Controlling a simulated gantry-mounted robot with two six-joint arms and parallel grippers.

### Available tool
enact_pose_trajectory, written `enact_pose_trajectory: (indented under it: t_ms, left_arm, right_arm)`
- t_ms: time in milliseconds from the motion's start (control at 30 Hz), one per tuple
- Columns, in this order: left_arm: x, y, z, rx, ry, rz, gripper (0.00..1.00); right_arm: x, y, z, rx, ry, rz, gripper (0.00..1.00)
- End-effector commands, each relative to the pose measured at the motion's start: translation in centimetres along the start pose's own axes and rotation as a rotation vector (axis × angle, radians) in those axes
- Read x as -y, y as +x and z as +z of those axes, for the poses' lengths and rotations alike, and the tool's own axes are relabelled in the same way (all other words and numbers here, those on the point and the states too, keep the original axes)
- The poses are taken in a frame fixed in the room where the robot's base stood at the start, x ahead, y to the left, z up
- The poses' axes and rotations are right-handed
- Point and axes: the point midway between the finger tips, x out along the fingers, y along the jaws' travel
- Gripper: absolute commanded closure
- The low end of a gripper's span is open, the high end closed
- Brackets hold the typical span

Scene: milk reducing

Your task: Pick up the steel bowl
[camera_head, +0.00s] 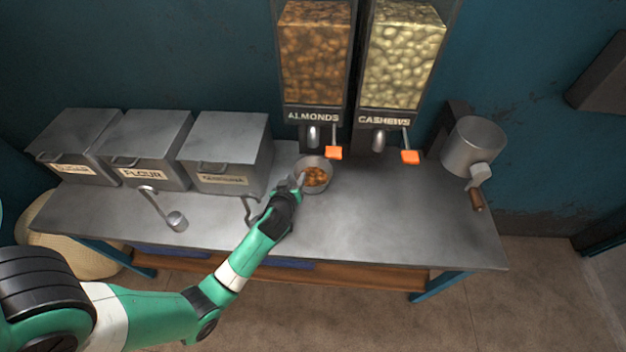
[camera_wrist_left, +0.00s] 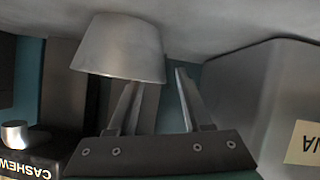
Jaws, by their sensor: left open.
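The steel bowl (camera_head: 327,183) stands upright on the metal counter under the almonds dispenser, with brown almonds (camera_head: 316,176) in it. My left gripper (camera_head: 298,181) is at the bowl's left rim, reaching in from the front left. In the left wrist view, which is upside down, the bowl (camera_wrist_left: 118,45) is at the top and the open gripper (camera_wrist_left: 162,82) has one finger partly hidden by the bowl and the other outside its wall. The fingers appear to straddle the rim; contact is unclear. My right gripper is not in view.
The almonds dispenser (camera_head: 315,60) and cashews dispenser (camera_head: 402,60) hang above the counter (camera_head: 400,225). Several lidded metal bins, including flour (camera_head: 147,150), stand left. A ladle (camera_head: 176,220) lies in front. A metal grinder (camera_head: 470,150) stands right.

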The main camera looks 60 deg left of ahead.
Motion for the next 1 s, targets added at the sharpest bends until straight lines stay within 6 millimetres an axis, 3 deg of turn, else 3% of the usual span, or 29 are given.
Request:
enact_pose_trajectory:
  t_ms: [100, 200, 467, 733, 1000]
  left_arm:
    - [0.2, 2.6, 0.3, -0.002, -0.002, -0.002, 0.50]
    - [0.1, 3.8, 0.2, -0.001, -0.001, -0.001, 0.50]
    - [0.0, 4.0, 0.0, 0.000, -0.001, 0.000, 0.50]
    - [0.0, 4.0, 0.0, 0.000, 0.000, -0.001, 0.99]
    - [0.1, 4.0, 0.1, 0.001, 0.000, -0.002, 1.00]
  right_arm:
    - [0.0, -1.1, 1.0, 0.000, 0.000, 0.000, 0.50]
    - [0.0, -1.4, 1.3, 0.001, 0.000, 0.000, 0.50]
    - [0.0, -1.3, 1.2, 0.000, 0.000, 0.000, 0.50]
    - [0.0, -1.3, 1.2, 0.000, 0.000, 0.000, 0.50]
    - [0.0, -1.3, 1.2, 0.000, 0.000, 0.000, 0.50]
